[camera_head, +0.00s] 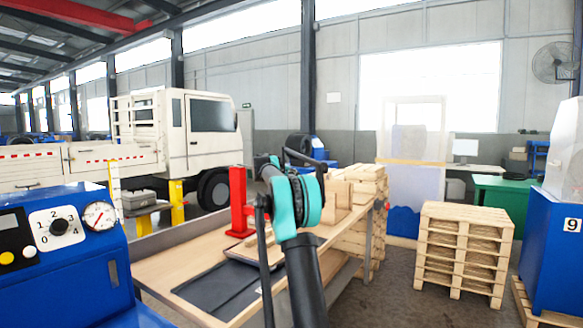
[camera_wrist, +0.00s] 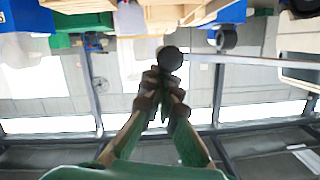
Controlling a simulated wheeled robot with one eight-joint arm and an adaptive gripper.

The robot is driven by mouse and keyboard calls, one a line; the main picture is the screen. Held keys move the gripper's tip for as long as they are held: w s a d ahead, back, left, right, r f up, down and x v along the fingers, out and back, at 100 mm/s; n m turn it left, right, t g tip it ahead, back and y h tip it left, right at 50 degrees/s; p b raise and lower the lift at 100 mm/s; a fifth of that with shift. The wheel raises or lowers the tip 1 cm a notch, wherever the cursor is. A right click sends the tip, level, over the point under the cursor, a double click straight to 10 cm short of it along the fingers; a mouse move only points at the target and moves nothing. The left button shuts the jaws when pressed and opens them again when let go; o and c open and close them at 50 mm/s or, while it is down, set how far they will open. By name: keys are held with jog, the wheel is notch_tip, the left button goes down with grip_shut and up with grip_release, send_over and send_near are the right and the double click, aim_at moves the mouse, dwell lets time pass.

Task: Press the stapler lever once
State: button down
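A red upright device (camera_head: 238,200) with a flat red base stands on the wooden workbench (camera_head: 165,265) in the head view, left of my arm. It may be the stapler, but no lever can be made out on it there. My teal and black arm hides part of the bench. In the wrist view, my gripper (camera_wrist: 164,92) has its dark fingertips close together and looks shut. A dark round knob (camera_wrist: 171,58) shows just beyond the fingertips; I cannot tell whether they touch or whether the knob belongs to the lever.
A dark mat (camera_head: 215,287) lies on the near part of the bench. Wooden blocks (camera_head: 340,195) stand right of my arm. A blue machine (camera_head: 70,270) with a gauge is at the left. Stacked pallets (camera_head: 465,245) stand on the floor at right. The wrist view is upside down.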

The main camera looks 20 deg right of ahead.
jog(key=w+a+f+m, duration=0.1)
jog(key=w+f+m, duration=0.1)
jog(key=f, duration=0.7)
jog(key=w+a+f+m+t, duration=0.1)
jog(key=a+f+m, duration=0.1)
jog(key=f, duration=0.7)
jog(key=shift+w+a, duration=0.2)
jog(key=shift+w, duration=0.2)
jog(key=shift+a, duration=0.1)
jog(key=s+a+r, duration=0.4)
jog(key=s+r, duration=0.1)
jog(key=s, duration=0.4)
jog(key=shift+s+r, duration=0.2)
jog(key=shift+s, duration=0.2)
